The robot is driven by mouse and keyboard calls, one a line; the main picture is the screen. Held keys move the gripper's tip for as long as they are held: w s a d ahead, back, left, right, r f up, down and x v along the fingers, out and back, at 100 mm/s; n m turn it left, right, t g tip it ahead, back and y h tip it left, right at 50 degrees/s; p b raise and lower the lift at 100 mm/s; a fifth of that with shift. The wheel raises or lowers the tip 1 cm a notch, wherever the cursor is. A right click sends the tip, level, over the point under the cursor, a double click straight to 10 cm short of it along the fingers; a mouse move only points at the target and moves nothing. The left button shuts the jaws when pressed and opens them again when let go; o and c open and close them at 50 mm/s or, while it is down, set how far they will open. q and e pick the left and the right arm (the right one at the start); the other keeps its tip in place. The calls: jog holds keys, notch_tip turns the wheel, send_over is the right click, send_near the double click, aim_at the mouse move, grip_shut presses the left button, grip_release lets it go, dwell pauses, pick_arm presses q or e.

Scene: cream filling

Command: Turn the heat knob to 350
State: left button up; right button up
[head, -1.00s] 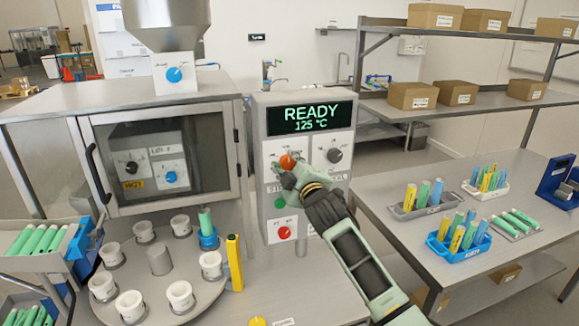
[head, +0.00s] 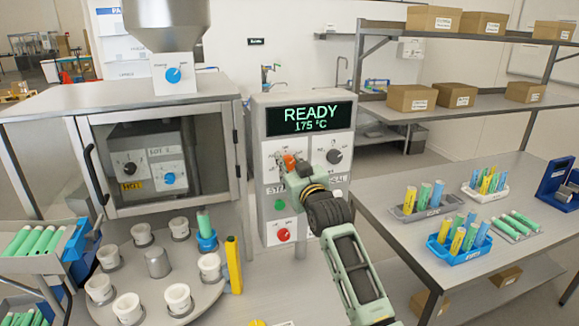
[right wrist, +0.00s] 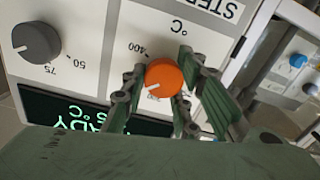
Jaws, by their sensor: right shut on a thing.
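The orange heat knob (head: 289,161) is on the upper left of the control panel (head: 259,211). My right gripper (head: 292,170) is at the knob and covers part of it in the head view. In the right wrist view the fingers of my right gripper (right wrist: 159,88) are shut around the orange knob (right wrist: 165,76), one on each side. A white pointer line shows on the knob, and a "400" mark is beside it. The display (head: 310,118) reads READY and 175 °C. My left gripper is not in view.
A dark grey knob (head: 334,156) is right of the heat knob; a green button (head: 279,205) and red knob (head: 284,235) are below. A turntable (head: 205,292) with white cups is at the left. A side table (head: 400,250) with tube racks is at the right.

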jog(key=shift+d+r+m, duration=0.2)
jog(key=shift+r+m, duration=0.2)
jog(key=shift+m, duration=0.5)
jog(key=shift+w, duration=0.1)
jog(key=o, duration=1)
jog(key=shift+d+f, duration=0.1)
jog(key=shift+d, duration=0.05)
jog(key=shift+w+f, duration=0.1)
jog(key=shift+f, duration=0.15)
jog(key=v, duration=1.2)
